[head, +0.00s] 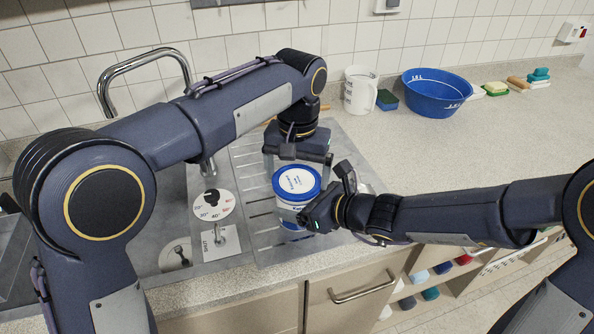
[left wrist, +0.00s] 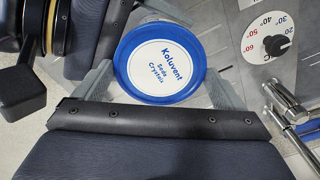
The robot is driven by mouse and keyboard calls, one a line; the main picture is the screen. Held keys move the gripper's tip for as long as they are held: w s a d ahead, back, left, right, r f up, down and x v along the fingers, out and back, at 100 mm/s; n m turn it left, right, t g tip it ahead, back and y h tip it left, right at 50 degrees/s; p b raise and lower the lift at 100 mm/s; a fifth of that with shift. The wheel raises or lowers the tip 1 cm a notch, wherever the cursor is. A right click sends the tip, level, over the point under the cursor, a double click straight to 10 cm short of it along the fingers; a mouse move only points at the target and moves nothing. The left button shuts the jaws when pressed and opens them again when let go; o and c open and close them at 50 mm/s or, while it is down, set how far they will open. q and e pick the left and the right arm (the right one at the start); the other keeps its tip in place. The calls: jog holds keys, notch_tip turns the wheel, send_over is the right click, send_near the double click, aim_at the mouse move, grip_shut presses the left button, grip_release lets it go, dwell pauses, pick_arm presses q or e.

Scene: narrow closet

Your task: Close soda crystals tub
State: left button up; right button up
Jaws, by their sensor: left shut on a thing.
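The soda crystals tub (head: 287,212) is white and stands upright on the ribbed metal drainer. Its round lid (head: 297,180) has a blue rim and a white label, and appears to sit level on top. My left gripper (head: 298,167) comes from above, shut on the lid with one finger on each side. The left wrist view shows the lid (left wrist: 160,60) between the two fingers of the left gripper (left wrist: 158,88). My right gripper (head: 312,214) is at the tub's right side. Its fingers are hidden, so its hold on the tub cannot be told.
The sink tap (head: 140,62) stands left of the drainer (head: 255,180). A white jug (head: 359,90), a blue and green sponge (head: 387,99), a blue basin (head: 436,93) and several soaps or sponges stand at the back. The counter on the right is clear.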

pick_arm(q)
jog(key=shift+s+d+f+g, duration=0.3)
jog(key=shift+s+d+f, duration=0.1)
jog(key=shift+s+f, duration=0.3)
pick_arm(e)
jog(key=shift+w+a+r, duration=0.15)
jog(key=shift+a+r, duration=0.1)
jog(key=shift+r, duration=0.1)
pick_arm(q)
jog(key=shift+f, duration=0.5)
pick_arm(e)
jog(key=shift+r, duration=0.1)
pick_arm(q)
jog(key=o, duration=0.6)
jog(key=shift+r, duration=2.15)
pick_arm(e)
jog(key=shift+d+f, duration=0.15)
jog(key=shift+f, duration=0.1)
pick_arm(q)
jog(key=shift+w+a, duration=0.2)
jog(key=c, duration=1.8)
jog(key=shift+c, duration=0.2)
